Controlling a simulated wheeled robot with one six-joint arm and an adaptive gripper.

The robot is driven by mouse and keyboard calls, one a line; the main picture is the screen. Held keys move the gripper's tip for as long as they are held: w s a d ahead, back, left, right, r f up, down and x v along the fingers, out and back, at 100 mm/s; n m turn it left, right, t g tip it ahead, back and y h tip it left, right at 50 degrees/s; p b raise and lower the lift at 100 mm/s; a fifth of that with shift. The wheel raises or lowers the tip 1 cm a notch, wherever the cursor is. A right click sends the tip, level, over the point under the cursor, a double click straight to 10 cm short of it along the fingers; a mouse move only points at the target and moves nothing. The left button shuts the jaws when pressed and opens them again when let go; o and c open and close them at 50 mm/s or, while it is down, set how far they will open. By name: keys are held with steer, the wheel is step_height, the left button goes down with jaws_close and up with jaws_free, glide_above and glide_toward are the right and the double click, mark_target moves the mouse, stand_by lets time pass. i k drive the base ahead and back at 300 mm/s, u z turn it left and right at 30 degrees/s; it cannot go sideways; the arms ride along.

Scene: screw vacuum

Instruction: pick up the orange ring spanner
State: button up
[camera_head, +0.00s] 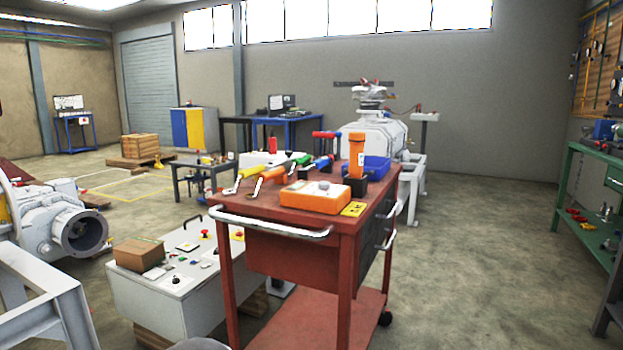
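A spanner with an orange handle (273,173) lies on top of the red tool cart, near its left side. Its metal end points toward the cart's near left edge. I take it for the orange ring spanner, but the end is too small to tell its shape. It lies between a yellow-handled tool (250,172) and a green-handled tool (300,160). My gripper is not in view.
The red cart (290,225) has a white push bar (270,226) along its near side. An orange box (315,197), an upright orange device (356,155) and a blue bin (376,166) crowd its top. A grey control cabinet (170,290) stands left. Floor (480,260) is open right.

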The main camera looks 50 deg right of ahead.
mark_target(271, 174)
steer(key=z, duration=0.35)
steer(key=i, duration=0.6)
steer(key=z, duration=1.8)
